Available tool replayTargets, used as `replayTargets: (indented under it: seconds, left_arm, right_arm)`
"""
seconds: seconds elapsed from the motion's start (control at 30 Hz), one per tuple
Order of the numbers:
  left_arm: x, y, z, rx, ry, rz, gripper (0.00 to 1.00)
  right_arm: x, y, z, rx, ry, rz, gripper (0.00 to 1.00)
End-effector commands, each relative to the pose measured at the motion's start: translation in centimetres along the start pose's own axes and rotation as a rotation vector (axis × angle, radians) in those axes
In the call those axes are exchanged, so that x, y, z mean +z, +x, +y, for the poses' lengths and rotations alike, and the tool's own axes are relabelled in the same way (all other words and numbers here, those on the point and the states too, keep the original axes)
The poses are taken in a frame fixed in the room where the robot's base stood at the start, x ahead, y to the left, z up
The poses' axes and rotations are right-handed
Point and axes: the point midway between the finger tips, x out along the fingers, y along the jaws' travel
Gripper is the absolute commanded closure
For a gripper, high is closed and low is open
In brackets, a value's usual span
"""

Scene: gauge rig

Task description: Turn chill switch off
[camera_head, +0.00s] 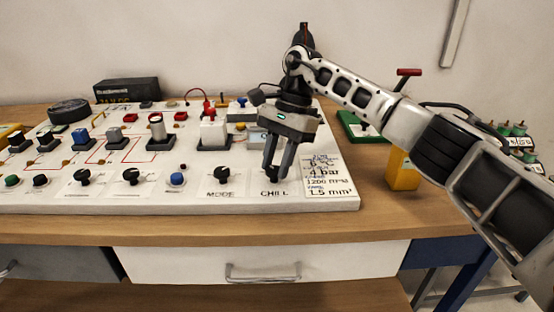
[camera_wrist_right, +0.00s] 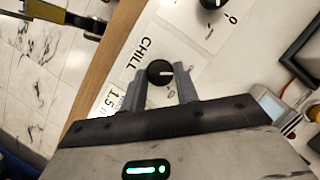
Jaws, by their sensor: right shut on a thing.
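The chill switch is a black rotary knob (camera_wrist_right: 160,72) on the white panel (camera_head: 240,200), beside the printed word CHILL. In the head view it sits near the panel's front right, and the knob (camera_head: 272,176) is partly covered by the fingers. My right gripper (camera_head: 275,172) points down at it from above. In the right wrist view the two grey fingers of the right gripper (camera_wrist_right: 161,92) stand on either side of the knob, and the jaws are shut on it. A white pointer line on the knob shows in the wrist view.
The MODE knob (camera_head: 222,175) is just left of the chill switch. A label card (camera_head: 330,175) lies to the right. Several other knobs, switches and blocks crowd the panel. A yellow block (camera_head: 404,170) stands on the wooden table (camera_head: 375,215), which has bare room in front of it.

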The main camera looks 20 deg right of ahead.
Motion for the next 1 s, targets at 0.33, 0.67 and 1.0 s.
replayTargets:
  seconds: [0.33,0.67,1.0]
  left_arm:
    - [0.0,0.0,0.0,0.000,0.000,0.000,1.00]
    - [0.0,0.0,0.0,0.000,0.000,0.000,1.00]
    - [-1.2,-0.8,0.1,-0.007,0.011,-0.008,1.00]
  right_arm:
    - [0.1,-0.1,0.0,-0.002,-0.001,0.000,0.48]
    - [0.1,-3.8,-0.1,-0.006,0.000,0.002,0.48]
    - [0.3,-12.3,-0.1,-0.004,0.001,0.000,0.48]
